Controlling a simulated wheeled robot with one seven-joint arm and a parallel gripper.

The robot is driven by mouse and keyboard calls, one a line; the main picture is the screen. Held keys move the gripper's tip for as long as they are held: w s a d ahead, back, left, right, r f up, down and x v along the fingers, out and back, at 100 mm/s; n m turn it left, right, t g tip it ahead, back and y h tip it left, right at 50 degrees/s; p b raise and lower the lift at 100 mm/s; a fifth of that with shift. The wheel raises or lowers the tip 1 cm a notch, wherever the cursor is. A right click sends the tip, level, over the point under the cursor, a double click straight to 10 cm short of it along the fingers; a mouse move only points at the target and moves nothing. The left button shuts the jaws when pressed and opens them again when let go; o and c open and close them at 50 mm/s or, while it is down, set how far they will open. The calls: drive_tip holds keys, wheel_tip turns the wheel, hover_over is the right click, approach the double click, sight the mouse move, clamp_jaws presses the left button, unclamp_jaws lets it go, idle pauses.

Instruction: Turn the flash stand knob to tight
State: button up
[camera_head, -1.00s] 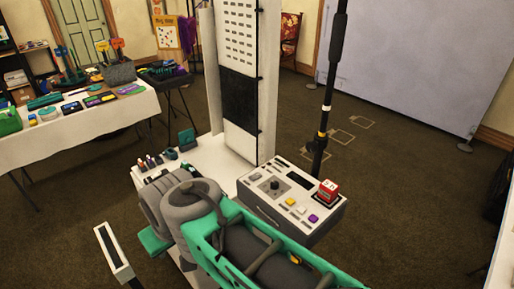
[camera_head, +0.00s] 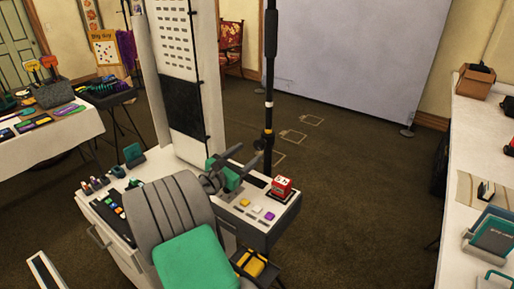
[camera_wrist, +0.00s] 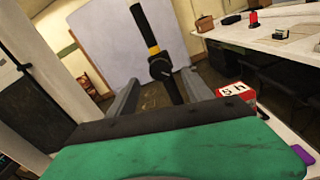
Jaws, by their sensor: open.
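The flash stand is a black upright pole (camera_head: 270,80) with white and yellow bands, standing behind the control console. In the wrist view the pole (camera_wrist: 144,27) appears tilted, with a dark knob (camera_wrist: 160,68) just below its yellow band. My gripper (camera_head: 247,155) is above the console, close to the pole's lower part. In the wrist view its two grey fingers (camera_wrist: 160,88) are spread and empty, with the knob showing ahead between them. The fingers look short of the knob; I cannot tell the exact gap. The knob's setting is not readable.
The console (camera_head: 262,228) with coloured buttons and a red block (camera_head: 282,187) lies below my gripper. A tall white panel (camera_head: 185,70) stands left. A white table (camera_head: 455,190) with goods runs along the right.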

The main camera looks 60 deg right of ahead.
sight(258, 146)
drive_tip(key=d, duration=0.2)
drive_tip(key=d+p, duration=0.1)
drive_tip(key=d, duration=0.1)
drive_tip(key=s+d, duration=0.1)
drive_tip(key=d, duration=0.2)
drive_tip(key=shift+a, duration=0.1)
clamp_jaws()
idle(0.3)
